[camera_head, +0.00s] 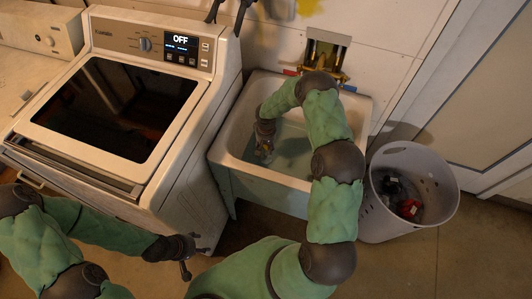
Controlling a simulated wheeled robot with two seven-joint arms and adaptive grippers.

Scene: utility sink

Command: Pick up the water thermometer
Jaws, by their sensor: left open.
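The utility sink (224,150) stands right of the washer, with water in its basin. My right arm reaches over the sink from the right, and its gripper (264,154) points down into the basin near the left wall. Its fingers are small and dark here, so I cannot tell whether they are open or what is between them. I cannot make out the water thermometer; it may be hidden by the right gripper or arm. My left gripper (196,260) is open and empty, low in front of the washer and apart from the sink.
A washer (178,140) with a dark glass lid and a display reading OFF stands left of the sink. A brass faucet (325,62) is on the back wall. A white perforated basket (440,190) holding red and dark items stands close to the sink's right side.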

